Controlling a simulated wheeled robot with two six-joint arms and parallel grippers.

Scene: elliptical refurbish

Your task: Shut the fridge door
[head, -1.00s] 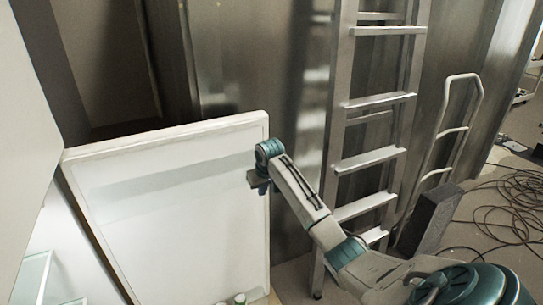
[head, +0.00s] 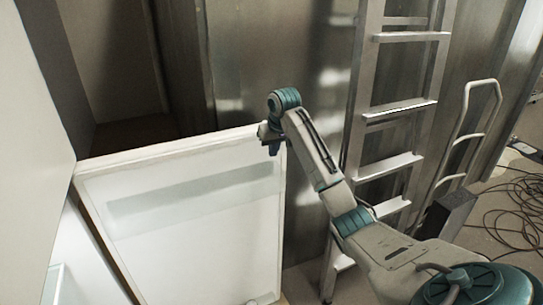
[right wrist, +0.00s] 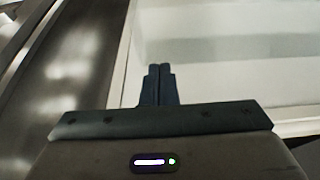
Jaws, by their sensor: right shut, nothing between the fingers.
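The white fridge door (head: 190,220) stands open in the head view, its inner face with a grey band turned toward me. The fridge body (head: 30,130) is at the left edge, with part of its pale interior showing low down. My right gripper (head: 271,144) is at the door's upper right corner, by its free edge. In the right wrist view the two fingers (right wrist: 158,85) are together and empty, with the door (right wrist: 225,60) behind them. I cannot tell whether they touch the door. My left gripper is not in view.
A metal ladder (head: 402,107) leans just right of my right arm. A hand truck (head: 468,140), a dark box (head: 447,214) and loose cables (head: 515,215) are farther right. A metal-panelled wall (head: 280,50) stands behind the door.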

